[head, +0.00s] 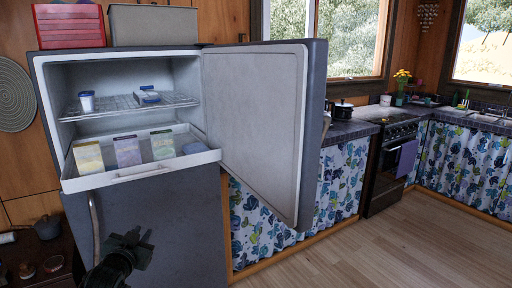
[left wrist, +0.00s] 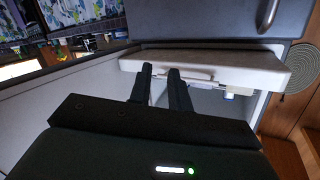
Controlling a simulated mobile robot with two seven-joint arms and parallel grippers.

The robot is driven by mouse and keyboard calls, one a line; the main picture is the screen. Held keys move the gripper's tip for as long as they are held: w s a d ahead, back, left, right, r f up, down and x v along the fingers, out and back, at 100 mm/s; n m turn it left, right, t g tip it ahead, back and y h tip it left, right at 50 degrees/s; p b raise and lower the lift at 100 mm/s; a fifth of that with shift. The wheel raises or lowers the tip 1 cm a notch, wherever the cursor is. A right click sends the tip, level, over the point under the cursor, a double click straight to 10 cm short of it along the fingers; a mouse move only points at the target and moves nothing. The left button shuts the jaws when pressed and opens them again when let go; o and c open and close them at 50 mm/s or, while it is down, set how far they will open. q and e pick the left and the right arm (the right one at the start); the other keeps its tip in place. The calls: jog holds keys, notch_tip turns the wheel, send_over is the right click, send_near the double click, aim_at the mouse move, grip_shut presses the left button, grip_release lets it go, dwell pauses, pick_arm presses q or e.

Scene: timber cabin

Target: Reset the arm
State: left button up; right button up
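My left gripper (head: 128,246) is low in front of the fridge's lower door, below the pulled-out white drawer (head: 140,172). In the left wrist view its two dark fingers (left wrist: 163,88) stand apart with a narrow gap and nothing held between them. The drawer front (left wrist: 225,66) shows beyond the fingertips in that view, apparently not touched. My right gripper is in neither view.
The upper fridge door (head: 252,125) stands wide open to the right. The drawer holds several packets, and a wire shelf (head: 125,105) above carries small containers. A vertical handle (head: 95,225) is on the lower door (head: 185,225). Wooden floor (head: 375,250) at right is clear.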

pick_arm(q)
jog(key=s+d+f+g+h, duration=0.1)
jog(key=s+d+f, duration=0.4)
jog(key=s+f, duration=0.25)
jog(key=s+d+f+g+h, duration=0.1)
jog(key=s+d+f+g, duration=0.1)
jog(key=s+d+f, duration=0.45)
jog(key=s+d+f+g+h, duration=0.1)
jog(key=s+d+f, duration=0.1)
jog(key=s, duration=0.8)
jog(key=s+d+f+g+h, duration=0.1)
jog(key=s+d+f, duration=0.1)
jog(key=s, duration=0.9)
jog(key=shift+d, duration=0.7)
